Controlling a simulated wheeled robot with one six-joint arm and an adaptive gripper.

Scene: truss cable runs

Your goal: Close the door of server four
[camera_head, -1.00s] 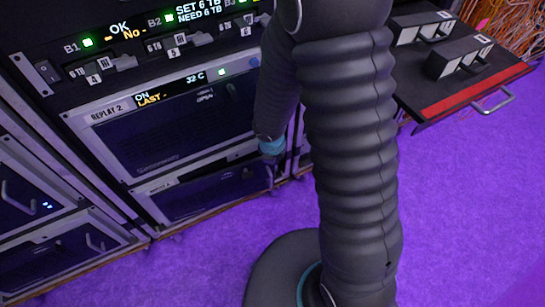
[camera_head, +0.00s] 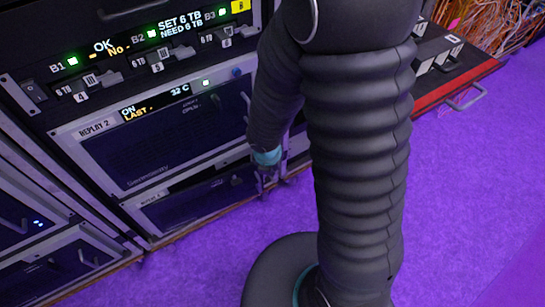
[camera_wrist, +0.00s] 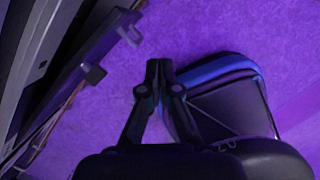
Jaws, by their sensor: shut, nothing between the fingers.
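A rack unit labelled REPLAY 2 (camera_head: 165,130) has a dark front panel, with a lower unit (camera_head: 195,205) directly under it. My gripper (camera_head: 270,182) is low, by the right end of the lower unit. In the wrist view my gripper (camera_wrist: 160,75) is shut and empty over the carpet. A long dark panel edge with small tabs (camera_wrist: 75,90) lies to its left, apart from the fingers; I cannot tell whether it is a door.
Further units with handles (camera_head: 75,265) stand at the lower left. A red-edged drawer (camera_head: 445,90) with a handle juts out at the upper right, near orange cables (camera_head: 490,25). Purple carpet (camera_head: 455,200) is clear on the right.

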